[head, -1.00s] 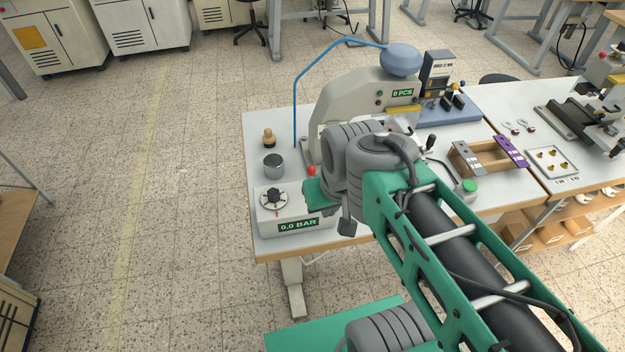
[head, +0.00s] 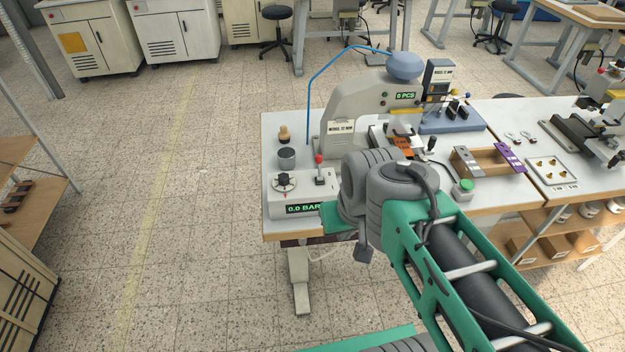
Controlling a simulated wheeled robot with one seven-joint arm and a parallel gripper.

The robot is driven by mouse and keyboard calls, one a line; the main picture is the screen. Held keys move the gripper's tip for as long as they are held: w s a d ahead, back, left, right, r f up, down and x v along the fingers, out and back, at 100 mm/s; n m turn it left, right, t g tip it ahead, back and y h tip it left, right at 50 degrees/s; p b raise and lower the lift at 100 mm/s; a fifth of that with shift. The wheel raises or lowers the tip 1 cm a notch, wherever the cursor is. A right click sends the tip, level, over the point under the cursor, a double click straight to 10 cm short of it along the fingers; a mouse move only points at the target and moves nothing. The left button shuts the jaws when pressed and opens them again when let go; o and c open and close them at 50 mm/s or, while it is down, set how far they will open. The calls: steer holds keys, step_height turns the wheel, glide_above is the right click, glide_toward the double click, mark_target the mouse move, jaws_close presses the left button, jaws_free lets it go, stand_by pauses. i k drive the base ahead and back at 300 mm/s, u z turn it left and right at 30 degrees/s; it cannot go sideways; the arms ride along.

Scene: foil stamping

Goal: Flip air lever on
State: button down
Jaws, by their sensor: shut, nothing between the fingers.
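The air lever (head: 319,170) has a red knob on a thin stem and stands about upright on top of a white control box (head: 275,208). A dark round dial (head: 284,181) sits to its left, and the green display (head: 304,208) on the box front reads 0.0 BAR. The green end part of my gripper (head: 333,218) is at the box's lower right corner, below and right of the lever and apart from it. My wrist hides its fingertips. My gripper is shut and empty.
The stamping press (head: 345,120), with a display reading 0 PCS, stands behind the box. A metal cup (head: 286,158) and a wooden-handled stamp (head: 284,134) stand behind the dial. A green button (head: 466,186) and wooden holder (head: 480,162) are to the right.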

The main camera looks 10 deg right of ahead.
mark_target(318, 158)
steer(key=k, duration=0.1)
steer(key=u, duration=0.4)
steer(key=i, duration=0.45)
steer(key=u, duration=2)
